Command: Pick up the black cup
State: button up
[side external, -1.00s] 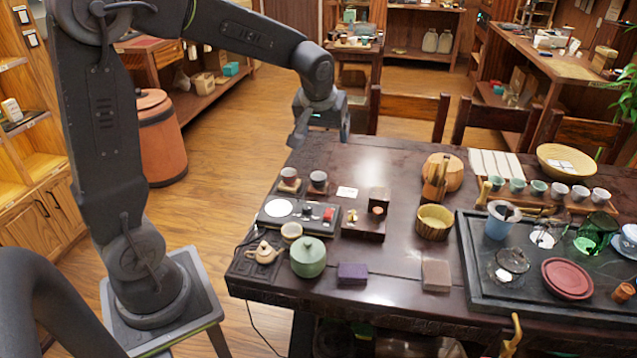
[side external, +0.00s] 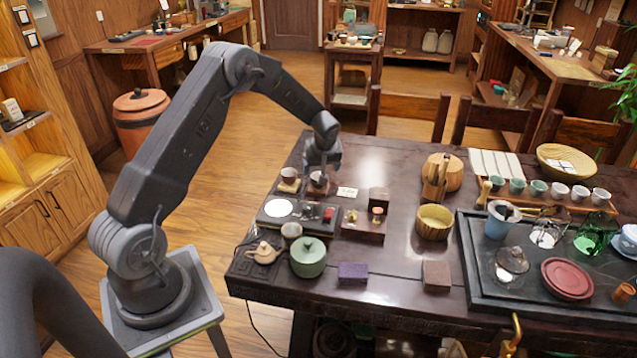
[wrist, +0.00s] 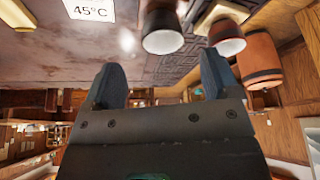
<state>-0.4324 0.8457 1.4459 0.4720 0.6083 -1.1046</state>
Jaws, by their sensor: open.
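The black cup (wrist: 162,38) appears in the wrist view just beyond my open fingers, roughly centred between them and apart from them. A dark red cup (wrist: 227,38) stands to its right there. In the side external view, the cup nearer the white card (side external: 319,179) is partly hidden beneath my gripper (side external: 322,165), on a small wooden coaster. The other cup (side external: 289,174) stands to its left on its own coaster. My gripper also shows in the wrist view (wrist: 160,80), with its two fingers spread and nothing between them.
A white card reading 45°C (wrist: 89,10) lies beside the black cup. In the side external view, a tray with a white disc (side external: 279,208), a green lidded jar (side external: 308,258) and a small stand (side external: 363,230) are in front.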

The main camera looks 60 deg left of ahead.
jog(key=shift+a+x, duration=0.15)
jog(key=shift+x, duration=1.55)
jog(key=shift+a+x, duration=0.2)
jog(key=shift+x, duration=1.5)
jog(key=shift+r, duration=0.15)
jog(key=shift+c, duration=0.4)
jog(key=c, duration=0.9)
